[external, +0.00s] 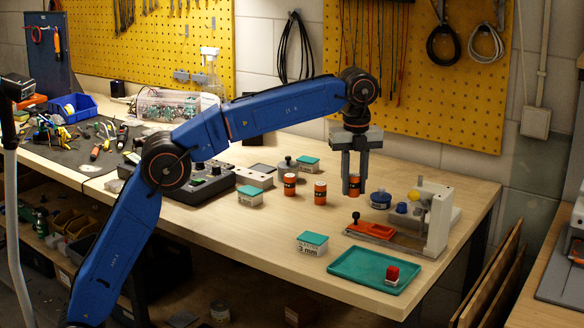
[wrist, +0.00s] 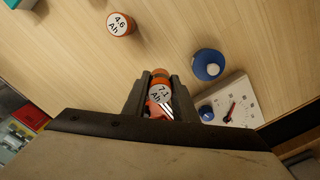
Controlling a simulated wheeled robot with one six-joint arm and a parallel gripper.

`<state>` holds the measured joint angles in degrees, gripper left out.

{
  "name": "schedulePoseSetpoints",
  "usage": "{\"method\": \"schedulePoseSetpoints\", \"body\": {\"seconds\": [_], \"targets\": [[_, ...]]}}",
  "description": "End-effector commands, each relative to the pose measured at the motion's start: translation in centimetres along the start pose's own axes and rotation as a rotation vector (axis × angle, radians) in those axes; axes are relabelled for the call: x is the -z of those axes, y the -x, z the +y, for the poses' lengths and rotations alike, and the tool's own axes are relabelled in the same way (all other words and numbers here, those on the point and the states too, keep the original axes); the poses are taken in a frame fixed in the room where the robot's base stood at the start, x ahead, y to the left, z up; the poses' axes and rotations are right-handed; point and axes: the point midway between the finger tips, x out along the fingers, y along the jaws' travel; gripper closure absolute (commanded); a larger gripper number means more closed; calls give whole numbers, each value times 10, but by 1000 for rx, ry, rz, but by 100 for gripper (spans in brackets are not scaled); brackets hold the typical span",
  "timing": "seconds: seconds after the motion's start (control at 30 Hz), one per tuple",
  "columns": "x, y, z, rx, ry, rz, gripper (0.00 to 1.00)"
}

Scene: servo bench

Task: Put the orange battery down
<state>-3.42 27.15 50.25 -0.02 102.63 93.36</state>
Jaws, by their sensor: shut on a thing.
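My gripper (external: 355,182) points straight down over the right part of the bench and is shut on an orange battery (external: 354,187). In the wrist view the battery (wrist: 160,94) sits between the two fingers, its white top label reading 7.1 Ah. Its lower end is low over the bench; I cannot tell whether it touches. Two more orange batteries stand upright to the left, one nearer (external: 320,193) and one farther left (external: 290,186). A battery labelled 4.6 Ah (wrist: 121,24) shows at the upper left of the wrist view.
A blue round container (external: 380,200) stands close right of my gripper. A teal tray (external: 350,268) and a teal-lidded box (external: 312,243) are nearer the front edge. Bare wood lies left of the fixture.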

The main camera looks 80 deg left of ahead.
Motion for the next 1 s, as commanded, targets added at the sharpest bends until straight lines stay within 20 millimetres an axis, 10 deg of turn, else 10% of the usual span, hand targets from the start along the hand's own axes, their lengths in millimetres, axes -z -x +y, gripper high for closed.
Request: {"method": "schedulePoseSetpoints", "body": {"seconds": [0.9,0.93,1.0], "targets": [[0,-50,0,1,0,0,100],[0,-50,0,1,0,0,70],[0,-50,0,1,0,0,56]]}}
